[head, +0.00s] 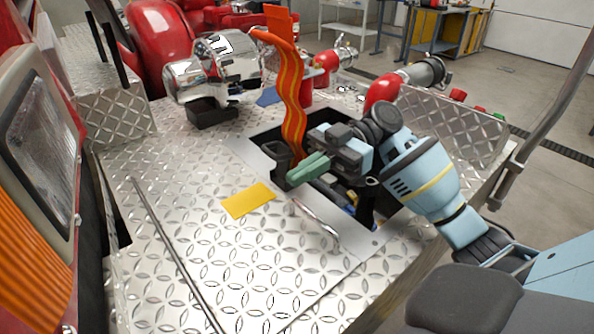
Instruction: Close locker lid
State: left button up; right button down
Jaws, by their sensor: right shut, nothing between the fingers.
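The locker is a dark rectangular opening (262,137) in the diamond-plate bumper deck, and its inside shows. A tilted diamond-plate panel (455,122) stands along the far right side; it looks like the raised lid, but its hinge is hidden behind my arm. My right gripper (296,172) is over the opening, its green fingers shut together and empty, pointing left toward a dark grey bracket-like part (280,158). Contact between them cannot be told. My left gripper is not in view.
An orange-red striped hose (292,105) rises from the opening. A yellow label (248,201) and a silver handle-like bar (317,217) are on the near deck. A chrome siren (213,70) stands at the back left. The near deck is mostly clear.

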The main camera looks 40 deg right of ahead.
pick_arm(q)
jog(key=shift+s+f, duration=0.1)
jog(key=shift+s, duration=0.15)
pick_arm(e)
jog(key=shift+d, duration=0.55)
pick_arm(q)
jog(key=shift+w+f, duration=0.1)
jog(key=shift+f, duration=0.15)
pick_arm(e)
jog(key=d, duration=0.6)
jog(key=shift+d+r, duration=0.3)
jog(key=shift+d, duration=0.1)
jog(key=shift+r, duration=0.1)
